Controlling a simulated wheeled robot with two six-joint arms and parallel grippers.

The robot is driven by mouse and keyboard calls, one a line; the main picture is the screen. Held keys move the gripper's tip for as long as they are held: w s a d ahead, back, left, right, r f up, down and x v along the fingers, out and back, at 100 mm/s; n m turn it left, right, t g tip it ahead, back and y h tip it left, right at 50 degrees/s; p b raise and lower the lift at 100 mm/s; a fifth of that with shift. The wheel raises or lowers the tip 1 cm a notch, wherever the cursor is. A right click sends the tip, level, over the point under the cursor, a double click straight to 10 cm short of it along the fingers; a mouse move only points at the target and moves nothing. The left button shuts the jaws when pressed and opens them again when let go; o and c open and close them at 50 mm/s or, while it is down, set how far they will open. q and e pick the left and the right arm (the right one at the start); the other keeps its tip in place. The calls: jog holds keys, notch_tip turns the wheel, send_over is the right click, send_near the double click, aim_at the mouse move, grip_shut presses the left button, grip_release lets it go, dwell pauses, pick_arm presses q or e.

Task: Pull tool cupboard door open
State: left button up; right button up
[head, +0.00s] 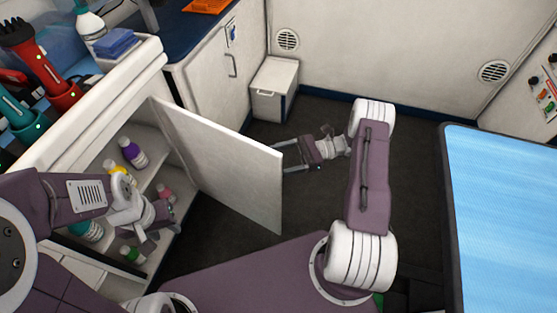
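The tool cupboard door (235,165) is a white panel standing well open, swung out from the white cupboard (85,125). Shelves with bottles show inside. My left gripper (163,230) is in front of the cupboard opening, near the lower shelf. Its fingers look apart, with nothing seen between them. My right gripper (287,157) is by the door's free edge, pointing left. Its fingers are apart, and their tips are partly hidden at the door edge. I cannot tell whether it touches the door. No door handle shows on the visible face.
Inside the cupboard stand a purple-and-white bottle (132,153), a pink bottle (165,193) and others. A red clipper (45,70) hangs at the left. A white bin (273,88) stands by the back wall. A blue-topped table (505,200) is at right. Dark floor lies between.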

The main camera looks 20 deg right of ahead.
jog(key=shift+w, duration=0.15)
jog(key=d+p, duration=0.1)
jog(key=d, duration=0.8)
jog(key=shift+s, duration=0.45)
